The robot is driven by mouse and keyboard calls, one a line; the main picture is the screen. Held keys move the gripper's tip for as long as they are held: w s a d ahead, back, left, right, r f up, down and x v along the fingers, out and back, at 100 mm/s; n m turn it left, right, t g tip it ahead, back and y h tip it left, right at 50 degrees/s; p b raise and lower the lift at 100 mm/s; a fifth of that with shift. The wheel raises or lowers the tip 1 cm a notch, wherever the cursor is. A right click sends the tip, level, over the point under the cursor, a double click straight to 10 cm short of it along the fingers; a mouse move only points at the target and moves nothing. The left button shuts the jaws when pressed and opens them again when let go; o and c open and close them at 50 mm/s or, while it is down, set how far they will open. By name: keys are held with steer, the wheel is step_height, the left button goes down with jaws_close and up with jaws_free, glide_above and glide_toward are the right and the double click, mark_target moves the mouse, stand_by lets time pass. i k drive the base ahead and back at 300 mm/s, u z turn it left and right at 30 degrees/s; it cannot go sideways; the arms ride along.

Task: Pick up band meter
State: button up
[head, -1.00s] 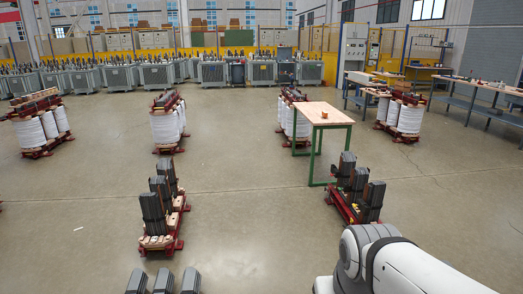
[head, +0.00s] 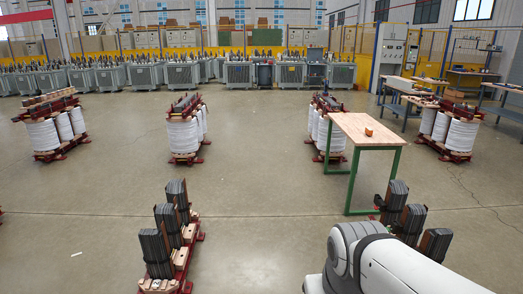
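A small orange-brown object (head: 369,131) lies on the wooden top of a table with green legs (head: 364,121), right of the middle in the head view. It may be the band meter, but it is too small to tell. My white arm shows at the lower right, well in front of the table. My gripper is outside the view.
Dark core stacks on red frames stand at the lower left (head: 173,232) and lower right (head: 405,215). White coil units (head: 186,133) stand farther back. Grey transformers (head: 182,75) line the back. Open floor (head: 270,205) lies in the middle.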

mark_target(368, 131)
steer(key=z, duration=0.1)
steer(key=i, duration=1.55)
steer(key=z, duration=0.6)
steer(key=i, duration=1.6)
steer(key=z, duration=0.8)
